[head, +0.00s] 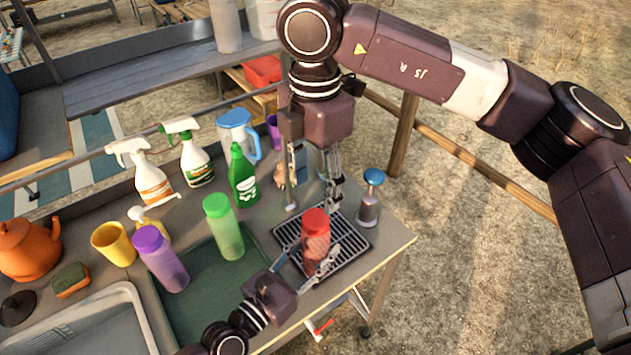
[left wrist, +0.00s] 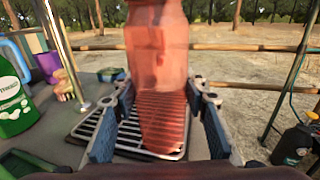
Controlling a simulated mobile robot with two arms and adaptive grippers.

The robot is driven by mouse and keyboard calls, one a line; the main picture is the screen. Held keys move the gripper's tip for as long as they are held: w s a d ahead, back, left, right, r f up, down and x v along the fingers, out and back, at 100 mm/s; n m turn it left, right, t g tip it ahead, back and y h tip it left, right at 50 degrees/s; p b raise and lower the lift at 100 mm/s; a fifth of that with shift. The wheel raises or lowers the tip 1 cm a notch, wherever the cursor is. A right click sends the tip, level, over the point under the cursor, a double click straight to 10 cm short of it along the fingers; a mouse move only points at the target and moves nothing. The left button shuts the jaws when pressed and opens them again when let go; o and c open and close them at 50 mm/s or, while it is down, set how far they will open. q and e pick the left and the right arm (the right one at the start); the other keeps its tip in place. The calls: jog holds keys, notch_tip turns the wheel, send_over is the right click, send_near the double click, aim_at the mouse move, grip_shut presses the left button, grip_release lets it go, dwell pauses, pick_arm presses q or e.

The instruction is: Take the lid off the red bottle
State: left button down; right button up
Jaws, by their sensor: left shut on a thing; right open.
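The red bottle (head: 315,255) stands upright at the black rack near the counter's right end, with its red lid (head: 315,220) on top. My left gripper (head: 306,265) is shut on the bottle's body from the front. In the left wrist view the bottle (left wrist: 160,60) fills the middle between the two fingers, and its top is cut off. I cannot tell whether its base touches the rack. My right gripper (head: 313,205) points down, open and empty, above and slightly behind the lid.
A blue-topped dispenser (head: 371,190) stands right of the rack (head: 348,248). Green (head: 225,230) and purple (head: 162,260) bottles stand left, by a green tray (head: 200,315). A dark green detergent bottle (head: 241,178) and spray bottles stand behind. The counter edge (head: 385,258) is close.

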aim_at(316, 219)
jog(key=shift+f+m, duration=0.3)
jog(key=shift+f, duration=0.05)
notch_tip(316, 219, down, 7)
jog(key=shift+f, duration=0.2)
jog(key=shift+c, duration=0.7)
